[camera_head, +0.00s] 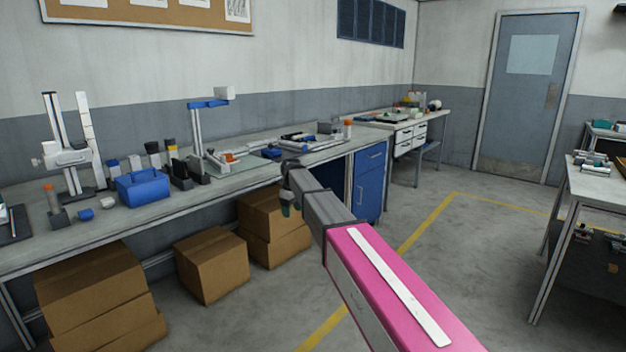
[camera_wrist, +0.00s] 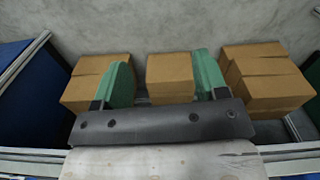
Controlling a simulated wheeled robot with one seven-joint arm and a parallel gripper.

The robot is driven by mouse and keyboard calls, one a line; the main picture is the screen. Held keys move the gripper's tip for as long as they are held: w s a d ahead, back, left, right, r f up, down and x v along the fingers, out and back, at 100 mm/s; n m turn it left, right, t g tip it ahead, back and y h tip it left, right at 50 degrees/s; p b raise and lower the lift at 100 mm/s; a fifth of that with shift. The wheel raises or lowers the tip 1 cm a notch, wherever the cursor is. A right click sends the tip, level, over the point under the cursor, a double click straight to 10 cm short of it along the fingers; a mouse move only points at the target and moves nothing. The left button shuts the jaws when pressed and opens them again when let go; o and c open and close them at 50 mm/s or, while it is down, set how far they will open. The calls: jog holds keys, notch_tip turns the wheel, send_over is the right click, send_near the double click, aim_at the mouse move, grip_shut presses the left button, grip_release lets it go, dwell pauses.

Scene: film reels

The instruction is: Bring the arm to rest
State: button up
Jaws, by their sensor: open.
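My arm, pink and grey, reaches out from the lower right of the head view toward the workbench. My gripper (camera_head: 290,203) hangs at its far end, pointing down, in front of the bench edge and the boxes. In the wrist view my gripper (camera_wrist: 158,85) shows two green fingers set wide apart. Nothing is between them; a cardboard box (camera_wrist: 170,70) shows farther off in the gap. The gripper is open and empty.
A long workbench (camera_head: 100,229) carries a blue toolbox (camera_head: 143,187) and several devices. Cardboard boxes (camera_head: 212,264) stand under it, beside a blue cabinet (camera_head: 369,182). Another table (camera_head: 597,186) stands at the right. Floor (camera_head: 470,250) between is clear, up to a grey door (camera_head: 527,95).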

jog(key=s+d+f+m, duration=0.3)
jog(key=s+d+f, duration=0.3)
jog(key=s+d, duration=0.3)
jog(key=s+d+f+m, duration=0.4)
jog(key=s+d+f, duration=0.3)
jog(key=s, duration=0.5)
jog(key=s+d+f+m, duration=0.4)
jog(key=s+d+f, duration=0.3)
jog(key=s+d, duration=0.4)
jog(key=shift+s+d, duration=0.15)
jog(key=shift+s, duration=0.2)
